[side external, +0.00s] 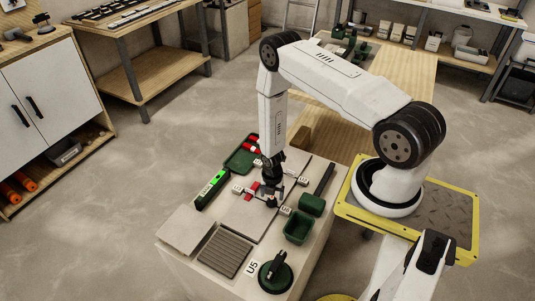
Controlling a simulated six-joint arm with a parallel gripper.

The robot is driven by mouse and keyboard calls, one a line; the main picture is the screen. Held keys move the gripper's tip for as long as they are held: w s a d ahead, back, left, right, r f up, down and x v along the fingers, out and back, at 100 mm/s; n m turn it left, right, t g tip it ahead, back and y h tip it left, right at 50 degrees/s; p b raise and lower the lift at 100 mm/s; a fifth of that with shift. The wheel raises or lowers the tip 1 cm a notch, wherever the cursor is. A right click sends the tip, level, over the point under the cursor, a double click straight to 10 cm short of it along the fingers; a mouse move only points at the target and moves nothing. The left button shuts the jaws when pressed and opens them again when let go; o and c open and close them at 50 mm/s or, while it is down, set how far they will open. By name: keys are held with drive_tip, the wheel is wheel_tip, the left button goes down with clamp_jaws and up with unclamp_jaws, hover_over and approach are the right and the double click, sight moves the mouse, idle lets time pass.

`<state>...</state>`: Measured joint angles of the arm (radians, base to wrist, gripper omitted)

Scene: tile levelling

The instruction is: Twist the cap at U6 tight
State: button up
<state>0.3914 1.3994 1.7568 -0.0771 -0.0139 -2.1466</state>
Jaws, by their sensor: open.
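My gripper (271,200) points down over the pale tiles (238,217) on the workbench, near their middle. It is open; its fingers are small and dark in this view. Red caps (250,191) show just left of the gripper, close to it. Small white tags stand around the tiles, one at the left (237,189), one at the right (303,181) and one at the front right (286,211). Their print is too small to read surely, so I cannot tell which cap is at U6. My gripper and wrist hide part of the tile joint.
A green-lit level (212,189) lies left of the tiles. A green tray (238,160) with red pieces is behind. A green bin (298,230) and a black-handled tool (323,180) are at the right. A suction lifter (275,274) and a ridged grey pad (225,251) are in front.

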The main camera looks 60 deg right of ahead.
drive_tip(key=shift+f, duration=1.3)
clamp_jaws()
